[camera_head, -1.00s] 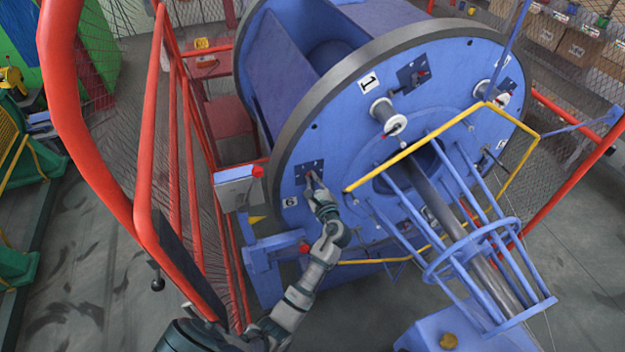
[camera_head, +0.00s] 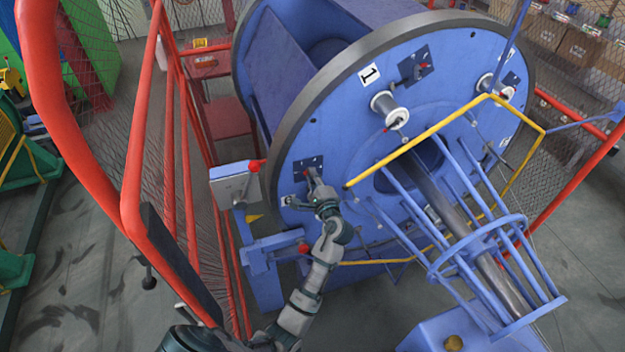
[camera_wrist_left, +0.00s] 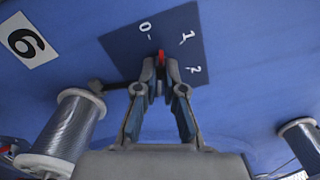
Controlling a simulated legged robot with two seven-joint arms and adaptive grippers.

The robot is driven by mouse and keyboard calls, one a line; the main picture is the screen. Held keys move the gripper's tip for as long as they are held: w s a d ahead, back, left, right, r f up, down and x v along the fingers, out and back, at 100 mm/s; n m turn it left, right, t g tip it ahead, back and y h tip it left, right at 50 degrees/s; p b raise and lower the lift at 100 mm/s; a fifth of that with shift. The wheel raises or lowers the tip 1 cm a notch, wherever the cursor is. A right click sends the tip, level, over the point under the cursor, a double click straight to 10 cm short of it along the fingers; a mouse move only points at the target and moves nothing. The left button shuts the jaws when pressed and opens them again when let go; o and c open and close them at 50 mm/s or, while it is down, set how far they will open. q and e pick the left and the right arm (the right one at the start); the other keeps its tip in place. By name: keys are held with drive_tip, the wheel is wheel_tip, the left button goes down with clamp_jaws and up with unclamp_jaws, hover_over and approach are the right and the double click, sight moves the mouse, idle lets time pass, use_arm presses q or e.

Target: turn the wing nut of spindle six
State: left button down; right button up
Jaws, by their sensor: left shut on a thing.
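The spindle six wing nut has a red part (camera_wrist_left: 161,58) showing between my fingertips, in front of a dark blue plate (camera_wrist_left: 186,28) marked 0, 1 and 2. A dark bar with a rounded end (camera_wrist_left: 97,87) sticks out to the left behind my fingers. My left gripper (camera_head: 311,178) reaches up to the plate on the drum face and is shut on the wing nut; its fingertips also show in the left wrist view (camera_wrist_left: 160,66). The white label 6 (camera_wrist_left: 25,40) is left of the plate. The fingers hide much of the nut. My right gripper is not in view.
The big blue drum (camera_head: 330,130) fills the middle. A spool (camera_wrist_left: 62,130) sits below left of the plate in the wrist view. A yellow bar (camera_head: 420,140) and blue cage (camera_head: 480,240) stand right of my arm. A red railing (camera_head: 135,170) and grey box (camera_head: 234,183) are left.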

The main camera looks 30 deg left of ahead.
use_arm(q)
drive_tip(key=n+b, duration=0.1)
drive_tip(key=f+n, duration=0.1)
drive_tip(key=n, duration=0.1)
drive_tip(key=shift+b, duration=0.35)
drive_tip(key=shift+n+b, duration=0.4)
drive_tip(key=shift+n, duration=0.2)
drive_tip(key=shift+r, duration=0.1)
drive_tip(key=c, duration=1.4)
unclamp_jaws()
drive_tip(key=shift+s, duration=0.1)
drive_tip(key=shift+o, duration=0.6)
drive_tip(key=shift+r, duration=0.25)
drive_tip(key=shift+d, duration=0.1)
